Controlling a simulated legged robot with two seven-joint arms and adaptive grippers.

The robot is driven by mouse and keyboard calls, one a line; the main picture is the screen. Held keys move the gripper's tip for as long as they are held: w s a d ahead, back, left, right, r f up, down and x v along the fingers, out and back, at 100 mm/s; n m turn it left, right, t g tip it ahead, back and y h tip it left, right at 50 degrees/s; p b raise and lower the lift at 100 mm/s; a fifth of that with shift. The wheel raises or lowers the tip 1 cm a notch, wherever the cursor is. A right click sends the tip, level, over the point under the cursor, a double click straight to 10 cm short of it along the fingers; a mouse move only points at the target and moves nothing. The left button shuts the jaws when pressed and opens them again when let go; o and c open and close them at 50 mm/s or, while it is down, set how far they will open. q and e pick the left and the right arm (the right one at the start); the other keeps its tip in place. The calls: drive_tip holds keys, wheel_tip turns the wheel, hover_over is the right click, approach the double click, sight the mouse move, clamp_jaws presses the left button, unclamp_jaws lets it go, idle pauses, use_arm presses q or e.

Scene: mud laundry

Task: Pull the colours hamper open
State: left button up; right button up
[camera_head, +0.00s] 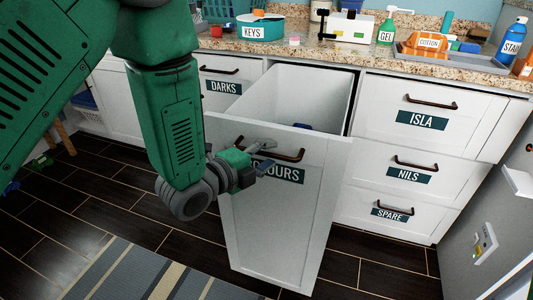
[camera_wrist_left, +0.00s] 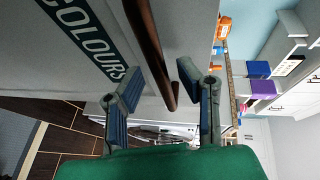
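The white colours hamper (camera_head: 275,215) stands pulled well out from the cabinet in the head view, its inside showing from above. Its label (camera_head: 290,175) is partly hidden by my left gripper. Its dark bronze handle (camera_head: 285,155) is on the front; in the left wrist view the handle (camera_wrist_left: 150,45) runs down between my fingers. My left gripper (camera_head: 264,157) is at the handle's left part. In the left wrist view my left gripper (camera_wrist_left: 160,80) has its fingers spread apart, with gaps either side of the handle. My right gripper is not in view.
A Darks front (camera_head: 222,86) is left of the hamper; Isla (camera_head: 422,121), Nils (camera_head: 409,175) and Spare (camera_head: 389,214) drawers are right. The granite counter (camera_head: 340,55) holds bottles and trays. A striped rug (camera_head: 125,275) lies on the dark floor. A grey appliance (camera_head: 490,220) stands at right.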

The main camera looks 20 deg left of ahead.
use_arm(q)
drive_tip(key=shift+r, duration=0.1)
drive_tip(key=v, duration=0.7)
drive_tip(key=shift+s, duration=0.15)
idle(0.3)
